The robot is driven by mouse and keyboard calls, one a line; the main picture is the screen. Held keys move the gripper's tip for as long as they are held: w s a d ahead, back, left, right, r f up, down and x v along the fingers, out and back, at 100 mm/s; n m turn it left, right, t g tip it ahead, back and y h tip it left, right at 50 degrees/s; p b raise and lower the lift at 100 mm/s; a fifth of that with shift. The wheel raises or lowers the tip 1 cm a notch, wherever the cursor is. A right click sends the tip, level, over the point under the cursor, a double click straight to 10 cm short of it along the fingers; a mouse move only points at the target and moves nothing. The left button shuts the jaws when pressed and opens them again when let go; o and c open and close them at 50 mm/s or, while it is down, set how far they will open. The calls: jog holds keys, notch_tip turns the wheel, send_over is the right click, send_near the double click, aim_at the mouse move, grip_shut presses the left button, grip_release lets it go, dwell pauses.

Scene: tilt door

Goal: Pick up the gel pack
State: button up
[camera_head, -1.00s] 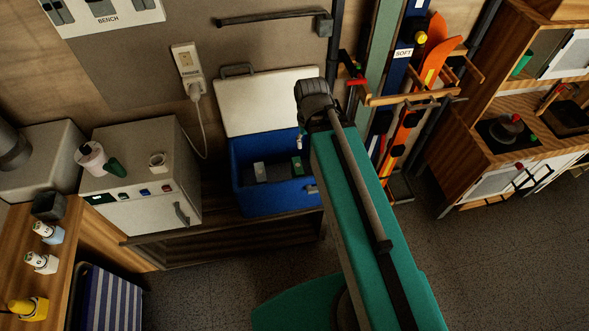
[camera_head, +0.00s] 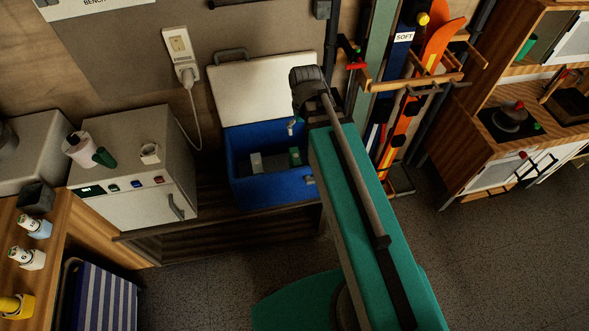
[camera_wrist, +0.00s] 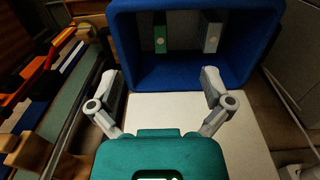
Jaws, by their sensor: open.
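An open blue box (camera_head: 268,190) with a raised white lid (camera_head: 265,90) stands against the wall. Two small packs stand inside it, one green and white (camera_head: 295,157) and one grey and white (camera_head: 256,163). In the wrist view, the green one (camera_wrist: 160,38) is left of the grey one (camera_wrist: 211,37). I cannot tell which is the gel pack. My gripper (camera_wrist: 160,80) is open and empty, its fingers spread wide in front of the box in the wrist view. In the head view my arm hides part of the box's right side.
A wall socket (camera_head: 180,45) has a cord hanging beside the lid. Open floor (camera_head: 500,265) lies at front right.

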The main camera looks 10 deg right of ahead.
jog(key=b, duration=1.8)
send_over(295, 155)
notch_tip(295, 155, down, 19)
jog(key=shift+a, duration=0.1)
jog(key=shift+f, duration=0.2)
notch_tip(295, 155, down, 8)
jog(key=b, duration=0.8)
jog(key=shift+f, duration=0.15)
jog(key=shift+d+f+b, duration=0.2)
jog(key=shift+f+b, duration=2.4)
jog(key=shift+b, duration=0.1)
jog(key=shift+c, duration=0.3)
grip_shut()
